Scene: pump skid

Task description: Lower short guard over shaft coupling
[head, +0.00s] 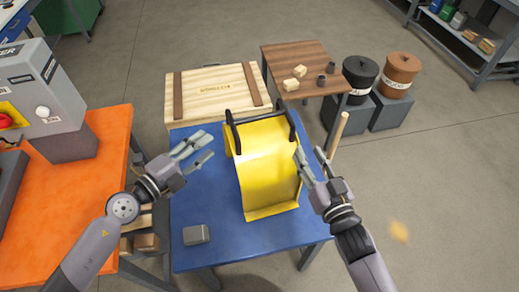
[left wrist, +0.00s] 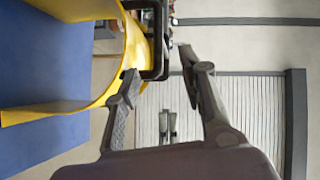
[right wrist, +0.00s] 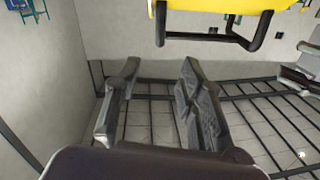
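The yellow guard (head: 265,165), a curved sheet with black bar handles, rests on the blue table (head: 205,235). Its left handle (head: 232,132) and right handle (head: 291,122) are at its sides. My left gripper (head: 207,145) is open and empty, left of the guard; in the left wrist view a black handle (left wrist: 158,50) shows near and beyond its fingertips (left wrist: 158,62). My right gripper (head: 309,153) is open and empty at the guard's right side; in the right wrist view a handle (right wrist: 205,38) lies beyond its fingertips (right wrist: 158,66). I see no shaft coupling.
A grey block (head: 196,235) lies on the blue table's front left. An orange bench (head: 85,185) with a grey control box (head: 40,90) stands left. Behind are a wooden crate (head: 215,92) and a brown table (head: 300,55) with small parts. Black and brown bins stand at the right.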

